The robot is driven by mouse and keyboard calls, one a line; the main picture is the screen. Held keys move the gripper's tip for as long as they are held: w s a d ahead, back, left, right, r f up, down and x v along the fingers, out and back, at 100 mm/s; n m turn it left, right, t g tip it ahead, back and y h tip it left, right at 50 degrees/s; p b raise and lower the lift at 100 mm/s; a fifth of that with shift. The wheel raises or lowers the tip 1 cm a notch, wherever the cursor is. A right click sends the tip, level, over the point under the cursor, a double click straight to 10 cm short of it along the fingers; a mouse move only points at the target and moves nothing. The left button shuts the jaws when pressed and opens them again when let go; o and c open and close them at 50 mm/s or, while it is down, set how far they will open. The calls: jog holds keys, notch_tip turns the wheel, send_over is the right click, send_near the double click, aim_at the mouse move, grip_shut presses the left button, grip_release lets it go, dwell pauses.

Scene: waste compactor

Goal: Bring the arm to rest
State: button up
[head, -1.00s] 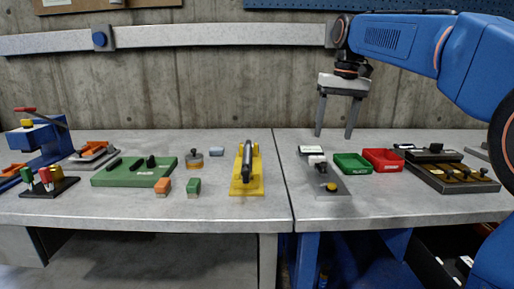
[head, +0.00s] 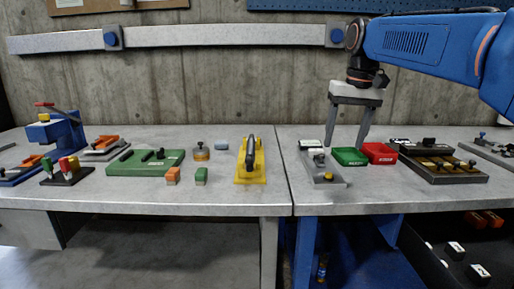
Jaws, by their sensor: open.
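My gripper (head: 347,146) hangs at the end of my blue arm, pointing down over the right-hand part of the workbench (head: 400,198). Its two fingers are apart, with nothing between them. In the picture the fingertips are just above a grey fixture (head: 327,176) with a yellow knob and next to the green tray (head: 350,157). I cannot tell how high the fingertips are above the bench.
The red tray (head: 380,153) and a dark rack (head: 443,172) stand right of the green tray. A yellow block with a dark handle (head: 250,168) and a green board (head: 146,163) stand left. The bench's front middle is bare.

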jog(key=s+d+f+t, duration=0.1)
jog(key=s+d+f, duration=0.1)
jog(key=s+f, duration=1.1)
jog(key=s+d+f+t, duration=0.2)
jog(key=s+d+f, duration=0.1)
jog(key=s+f, duration=1)
jog(key=shift+s+f+h, duration=0.25)
jog(key=shift+s+h, duration=0.15)
jog(key=shift+s, duration=0.8)
